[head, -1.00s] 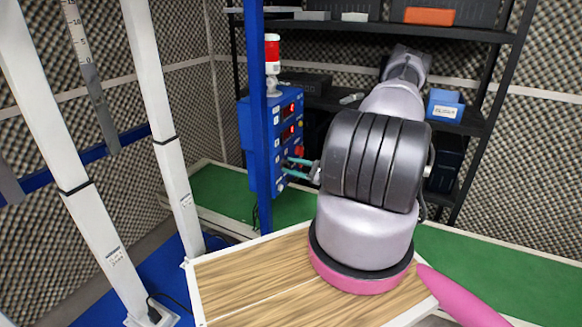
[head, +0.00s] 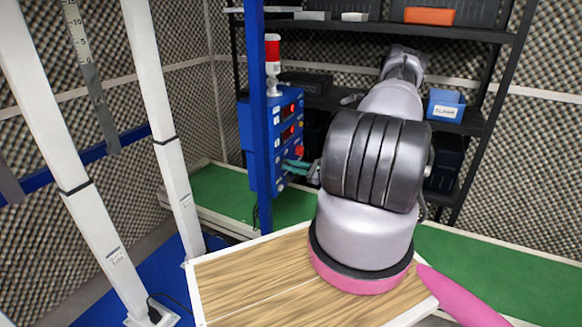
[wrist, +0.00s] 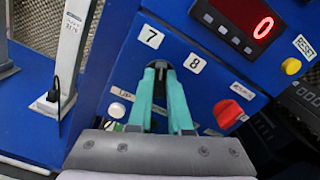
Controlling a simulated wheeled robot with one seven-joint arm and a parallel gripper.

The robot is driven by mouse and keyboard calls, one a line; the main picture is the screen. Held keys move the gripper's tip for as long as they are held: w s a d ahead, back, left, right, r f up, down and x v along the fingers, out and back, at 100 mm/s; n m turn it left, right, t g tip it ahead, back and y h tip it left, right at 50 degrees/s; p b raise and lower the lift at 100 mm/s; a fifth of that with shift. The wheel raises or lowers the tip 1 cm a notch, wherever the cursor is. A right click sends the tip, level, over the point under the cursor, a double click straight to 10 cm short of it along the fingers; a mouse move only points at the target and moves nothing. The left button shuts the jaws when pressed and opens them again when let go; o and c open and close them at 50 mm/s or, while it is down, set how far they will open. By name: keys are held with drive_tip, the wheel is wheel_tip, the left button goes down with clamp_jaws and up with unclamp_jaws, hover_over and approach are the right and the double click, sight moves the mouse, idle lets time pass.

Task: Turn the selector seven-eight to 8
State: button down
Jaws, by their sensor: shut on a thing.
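The blue control box (head: 262,140) stands behind the blue post in the head view. The dark selector (wrist: 160,90) sits just below and between these labels, mostly hidden by my fingers. My gripper (wrist: 161,70) has teal fingers shut on the selector, one on each side. It also shows in the head view (head: 291,166), reaching the box from the right. The selector's pointing direction cannot be read clearly.
Close by on the panel are a red knob (wrist: 228,113), a white button (wrist: 117,110), a yellow reset button (wrist: 291,66) and a display (wrist: 264,27) reading 0. A blue post (head: 259,100) stands before the box. Dark shelves (head: 375,30) are behind my arm.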

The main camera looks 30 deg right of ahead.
drive_tip(key=m, duration=1)
drive_tip(key=shift+d+m, duration=0.15)
drive_tip(key=shift+m, duration=0.25)
idle(0.4)
drive_tip(key=c, duration=0.8)
unclamp_jaws()
drive_tip(key=shift+c, duration=0.2)
drive_tip(key=v, duration=1)
drive_tip(key=shift+s+d, duration=0.25)
drive_tip(key=shift+d, duration=0.05)
